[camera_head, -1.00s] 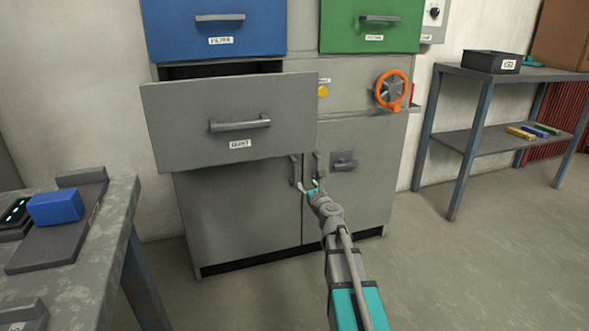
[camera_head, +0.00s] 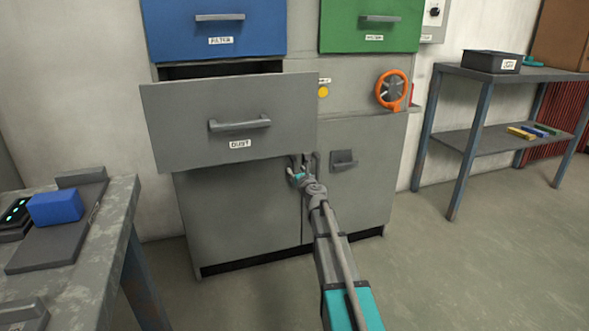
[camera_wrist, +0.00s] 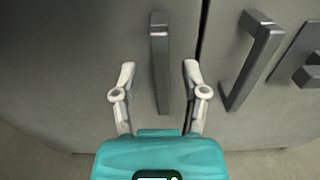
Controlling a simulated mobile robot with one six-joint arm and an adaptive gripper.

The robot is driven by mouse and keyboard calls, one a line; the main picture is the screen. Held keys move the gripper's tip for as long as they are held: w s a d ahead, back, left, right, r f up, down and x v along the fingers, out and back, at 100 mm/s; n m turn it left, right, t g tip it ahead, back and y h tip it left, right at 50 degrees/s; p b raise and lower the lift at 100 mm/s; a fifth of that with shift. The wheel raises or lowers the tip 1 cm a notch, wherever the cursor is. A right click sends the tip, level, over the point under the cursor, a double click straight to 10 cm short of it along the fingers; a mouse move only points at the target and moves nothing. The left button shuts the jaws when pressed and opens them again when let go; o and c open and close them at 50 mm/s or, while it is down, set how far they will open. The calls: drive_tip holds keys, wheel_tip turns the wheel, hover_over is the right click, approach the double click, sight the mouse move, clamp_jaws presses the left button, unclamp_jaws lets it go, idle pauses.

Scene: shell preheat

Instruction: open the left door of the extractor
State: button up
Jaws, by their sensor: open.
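The extractor is a grey cabinet with two lower doors, and its left door (camera_head: 237,218) looks shut. In the wrist view the left door (camera_wrist: 80,60) carries a vertical bar handle (camera_wrist: 160,62) near the seam between the doors. My gripper (camera_head: 298,168) is at the upper inner corner of the left door. In the wrist view my gripper (camera_wrist: 158,75) is open, with one finger on each side of the left handle and gaps on both sides. The right door (camera_head: 345,205) is shut, with its own handle (camera_wrist: 250,60) to the right of my fingers.
The DUST drawer (camera_head: 190,140) stands pulled out just above the left door, close over my gripper. A latch-like grey part (camera_head: 344,160) sits on the right door. A workbench (camera_head: 110,215) stands at left, and the floor before the doors is clear.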

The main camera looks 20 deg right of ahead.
drive_tip(key=shift+w, duration=1.3)
drive_tip(key=shift+c, duration=0.2)
clamp_jaws()
